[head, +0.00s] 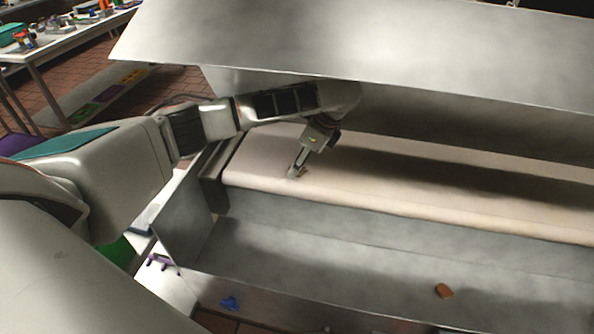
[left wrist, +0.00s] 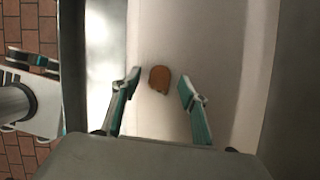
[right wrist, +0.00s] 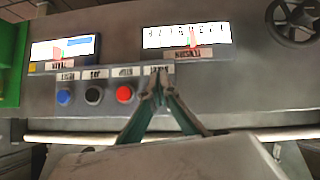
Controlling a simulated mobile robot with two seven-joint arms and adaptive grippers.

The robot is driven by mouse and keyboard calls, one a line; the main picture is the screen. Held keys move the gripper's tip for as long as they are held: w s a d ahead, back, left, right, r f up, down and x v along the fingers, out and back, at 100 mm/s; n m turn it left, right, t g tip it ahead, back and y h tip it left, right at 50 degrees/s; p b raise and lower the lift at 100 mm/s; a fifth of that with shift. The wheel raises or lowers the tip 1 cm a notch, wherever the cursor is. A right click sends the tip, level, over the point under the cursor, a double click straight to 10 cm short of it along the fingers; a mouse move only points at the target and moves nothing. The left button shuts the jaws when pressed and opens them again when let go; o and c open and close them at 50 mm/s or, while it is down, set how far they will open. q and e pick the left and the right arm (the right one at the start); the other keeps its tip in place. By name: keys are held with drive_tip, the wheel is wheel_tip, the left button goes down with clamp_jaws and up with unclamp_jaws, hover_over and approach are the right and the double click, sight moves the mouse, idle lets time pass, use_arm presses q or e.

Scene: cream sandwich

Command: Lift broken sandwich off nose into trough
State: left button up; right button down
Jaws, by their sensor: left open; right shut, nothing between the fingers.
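A brown broken sandwich piece (left wrist: 159,79) lies on the pale belt near its rounded front edge, the nose. In the left wrist view it sits between the open fingers of my left gripper (left wrist: 157,90), a little beyond their tips. In the head view the left gripper (head: 294,172) points down at the belt and mostly hides the piece (head: 304,171). My right gripper (right wrist: 158,80) is shut and empty, in front of a control panel.
The pale belt (head: 420,199) runs to the right under a large metal hood (head: 380,40). The panel (right wrist: 215,85) has blue, black and red buttons and two gauges. A side table (head: 50,45) with items stands at the back left. The trough is mostly clear.

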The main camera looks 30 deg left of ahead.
use_arm(q)
drive_tip(key=shift+a+f, duration=0.15)
drive_tip(key=shift+f, duration=0.3)
drive_tip(key=c, duration=0.8)
drive_tip(key=shift+r, duration=0.15)
drive_tip(key=shift+r, duration=0.25)
wheel_tip(320, 180, up, 3)
drive_tip(key=shift+w+r, duration=0.1)
drive_tip(key=d, duration=0.6)
drive_tip(key=w+d, duration=0.1)
drive_tip(key=d, duration=1.1)
drive_tip(key=shift+w+f, duration=0.25)
drive_tip(key=shift+w, duration=0.1)
